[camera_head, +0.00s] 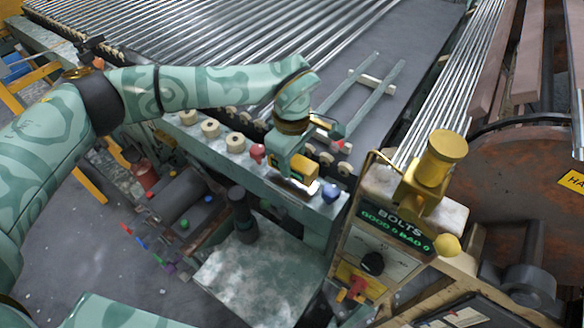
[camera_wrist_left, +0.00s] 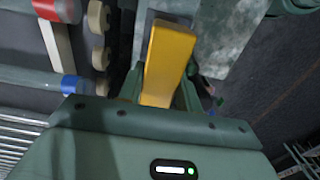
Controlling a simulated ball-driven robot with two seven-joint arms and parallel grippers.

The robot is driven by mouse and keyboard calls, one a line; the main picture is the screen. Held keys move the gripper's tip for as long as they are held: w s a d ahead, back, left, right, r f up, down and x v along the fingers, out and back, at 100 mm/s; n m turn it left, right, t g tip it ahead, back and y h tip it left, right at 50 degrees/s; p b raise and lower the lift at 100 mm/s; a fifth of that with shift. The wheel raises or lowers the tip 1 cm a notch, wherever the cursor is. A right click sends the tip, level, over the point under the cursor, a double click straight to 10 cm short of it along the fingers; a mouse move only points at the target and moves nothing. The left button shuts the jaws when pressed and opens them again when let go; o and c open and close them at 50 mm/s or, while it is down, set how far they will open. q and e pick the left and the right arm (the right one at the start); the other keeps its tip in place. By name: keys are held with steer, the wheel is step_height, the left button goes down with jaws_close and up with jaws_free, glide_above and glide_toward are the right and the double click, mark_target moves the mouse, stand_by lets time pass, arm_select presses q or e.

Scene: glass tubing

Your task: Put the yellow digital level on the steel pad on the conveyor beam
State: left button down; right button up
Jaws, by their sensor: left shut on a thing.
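The yellow digital level (camera_head: 304,170) is in my left gripper (camera_head: 296,166), which is shut on it, in the head view. It also shows in the left wrist view (camera_wrist_left: 168,58), between the two green fingers of the gripper (camera_wrist_left: 165,90). The gripper is over the green-grey conveyor beam (camera_head: 225,160), near its right end. A pale edge of what looks like the steel pad (camera_head: 299,186) shows just below the level; the rest is hidden. I cannot tell whether the level touches it. My right gripper is out of view.
A red knob (camera_head: 257,152) and a blue knob (camera_head: 331,193) stand on the beam on either side of the gripper. Pale rollers (camera_head: 210,128) line its far side. The bolts counter box (camera_head: 388,225) with a yellow post (camera_head: 440,160) stands to the right.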

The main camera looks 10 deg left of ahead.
mark_target(292, 170)
arm_select(q)
steer(key=shift+w+f, duration=0.1)
steer(key=shift+f, duration=1.45)
steer(key=shift+f, duration=0.1)
steer(key=c, duration=1)
jaws_free()
steer(key=shift+o, duration=0.2)
step_height(292, 170, up, 12)
steer(key=shift+r+p, duration=0.1)
steer(key=shift+p, duration=0.6)
